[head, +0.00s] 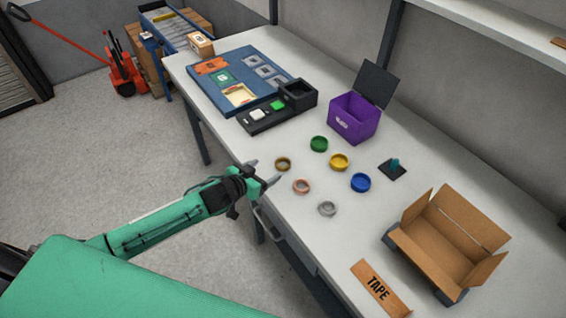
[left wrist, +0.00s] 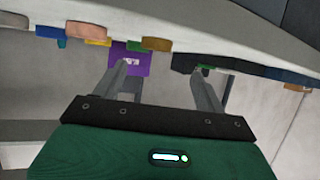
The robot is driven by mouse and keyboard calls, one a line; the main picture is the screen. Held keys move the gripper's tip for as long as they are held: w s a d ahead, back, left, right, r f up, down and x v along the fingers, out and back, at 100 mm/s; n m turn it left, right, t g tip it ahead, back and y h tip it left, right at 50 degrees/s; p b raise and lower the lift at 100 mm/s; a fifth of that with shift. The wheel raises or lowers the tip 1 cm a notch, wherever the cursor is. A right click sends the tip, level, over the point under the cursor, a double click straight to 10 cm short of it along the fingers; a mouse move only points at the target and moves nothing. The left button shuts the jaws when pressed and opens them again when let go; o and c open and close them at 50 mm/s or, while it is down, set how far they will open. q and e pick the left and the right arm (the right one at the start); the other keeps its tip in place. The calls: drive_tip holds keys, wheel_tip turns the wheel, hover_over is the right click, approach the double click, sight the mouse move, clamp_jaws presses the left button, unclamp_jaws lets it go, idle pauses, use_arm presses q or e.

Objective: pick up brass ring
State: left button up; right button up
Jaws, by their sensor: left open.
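The brass ring (head: 283,164) lies flat on the white table, nearest my left gripper, close to the table's front-left edge. My left gripper (head: 262,172) is open and empty beside that edge, with its fingers pointing toward the ring and not around it. In the left wrist view the brass ring (left wrist: 157,44) shows beyond and between the two open fingers (left wrist: 158,68). My right gripper is in neither view.
Copper (head: 301,186), grey (head: 327,208), yellow (head: 339,161), green (head: 319,143) and blue (head: 360,182) rings lie nearby. A purple box (head: 353,120) stands behind, an open carton (head: 447,243) right. A black tray (head: 277,112) lies beyond the rings. Bare tabletop separates the rings.

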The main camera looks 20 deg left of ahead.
sight(286, 161)
use_arm(q)
drive_tip(key=x, duration=0.2)
drive_tip(key=shift+w+d+f, duration=0.1)
drive_tip(key=shift+w+f, duration=0.05)
drive_tip(key=shift+w, duration=0.15)
drive_tip(key=shift+w+d+p, duration=0.25)
drive_tip(key=shift+w+p, duration=0.1)
drive_tip(key=shift+p, duration=0.05)
drive_tip(key=x, duration=0.2)
drive_tip(key=p+x, duration=0.1)
drive_tip(key=x, duration=0.1)
drive_tip(key=shift+s+d+f, duration=0.15)
drive_tip(key=shift+d, duration=0.1)
drive_tip(key=shift+w+f, duration=0.2)
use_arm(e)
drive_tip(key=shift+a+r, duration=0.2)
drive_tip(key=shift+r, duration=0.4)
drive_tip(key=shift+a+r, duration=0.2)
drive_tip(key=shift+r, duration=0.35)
use_arm(q)
drive_tip(key=c, duration=1)
drive_tip(key=shift+c, duration=0.8)
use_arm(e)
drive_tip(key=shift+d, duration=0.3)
use_arm(q)
drive_tip(key=shift+r, duration=0.15)
